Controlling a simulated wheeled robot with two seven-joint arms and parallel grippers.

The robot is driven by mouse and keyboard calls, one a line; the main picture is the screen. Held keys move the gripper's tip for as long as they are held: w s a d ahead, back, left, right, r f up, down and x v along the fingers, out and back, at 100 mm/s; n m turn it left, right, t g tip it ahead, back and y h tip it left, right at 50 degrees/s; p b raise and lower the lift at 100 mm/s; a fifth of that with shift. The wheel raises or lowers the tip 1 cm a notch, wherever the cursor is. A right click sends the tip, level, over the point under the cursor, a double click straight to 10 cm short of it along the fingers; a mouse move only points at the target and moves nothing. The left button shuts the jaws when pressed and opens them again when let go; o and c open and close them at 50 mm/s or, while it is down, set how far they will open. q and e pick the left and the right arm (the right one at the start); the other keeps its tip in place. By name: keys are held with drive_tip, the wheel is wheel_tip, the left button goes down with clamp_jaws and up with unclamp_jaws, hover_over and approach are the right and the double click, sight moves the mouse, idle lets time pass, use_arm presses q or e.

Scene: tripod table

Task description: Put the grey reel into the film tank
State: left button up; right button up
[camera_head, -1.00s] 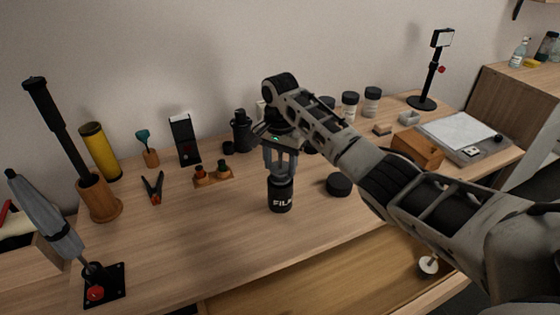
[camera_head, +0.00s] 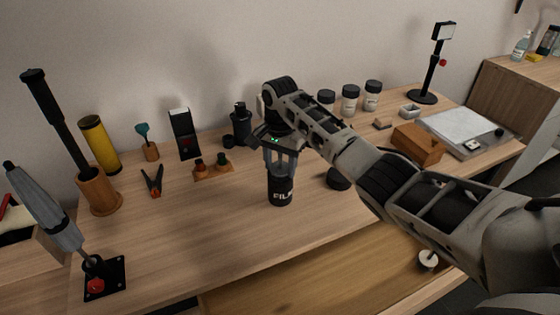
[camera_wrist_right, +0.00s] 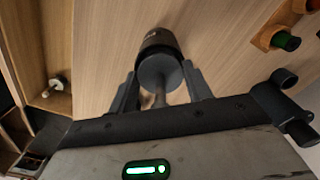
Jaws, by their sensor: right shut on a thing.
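The black film tank (camera_head: 281,193), with white lettering, stands upright on the wooden table. My right gripper (camera_head: 281,168) points down right over its mouth, with the fingertips at about rim height. In the right wrist view, my right gripper (camera_wrist_right: 162,90) has a finger on each side of a grey round piece with a thin stem, the grey reel (camera_wrist_right: 158,72). The gripper is shut on it. The reel lines up with the dark tank (camera_wrist_right: 158,40) behind it; how deep it sits inside is hidden. My left gripper is not in view.
A black round lid (camera_head: 338,180) lies right of the tank, partly behind my arm. An orange-brown block (camera_head: 213,172) with small bottles, pliers (camera_head: 153,182) and a black canister (camera_head: 240,125) stand left and behind.

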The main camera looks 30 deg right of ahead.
drive_tip(key=shift+f, duration=0.25)
drive_tip(key=o, duration=1)
drive_tip(key=shift+o, duration=0.2)
wheel_tip(320, 180, up, 14)
drive_tip(key=shift+f+p, duration=0.2)
drive_tip(key=shift+p, duration=0.2)
drive_tip(key=shift+r+b, duration=0.3)
drive_tip(key=shift+r, duration=0.85)
